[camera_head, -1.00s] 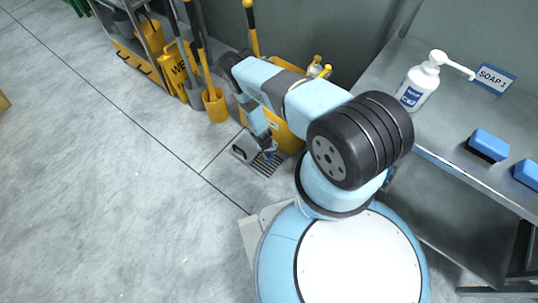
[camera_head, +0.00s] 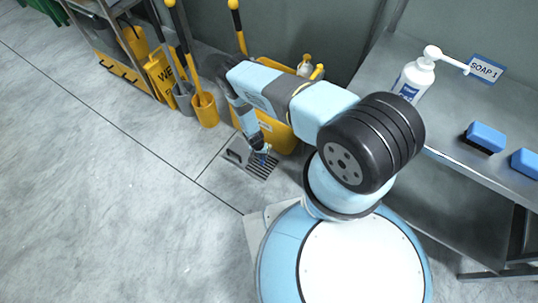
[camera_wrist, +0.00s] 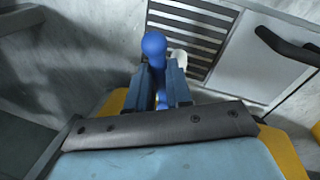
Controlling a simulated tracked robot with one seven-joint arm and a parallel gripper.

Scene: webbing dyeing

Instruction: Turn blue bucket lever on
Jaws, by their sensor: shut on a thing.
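The blue lever, with a round ball knob (camera_wrist: 154,44), stands between the two fingers of my gripper (camera_wrist: 161,88) in the wrist view. The fingers are shut on it, and the knob sticks out past their tips. In the head view my gripper (camera_head: 261,148) is low beside the yellow bucket (camera_head: 281,136), with a bit of blue at its tip above the floor drain. The bucket is partly hidden behind my arm. Its yellow edges (camera_wrist: 114,103) also show beside my wrist in the wrist view. The lever's base is hidden.
A slotted floor drain (camera_head: 262,166) with a dark handle lies below my gripper. A wet-floor sign (camera_head: 160,72) and yellow and grey pots with tools stand left of the bucket. A steel bench with a soap bottle (camera_head: 413,79) is at right. Open floor lies left.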

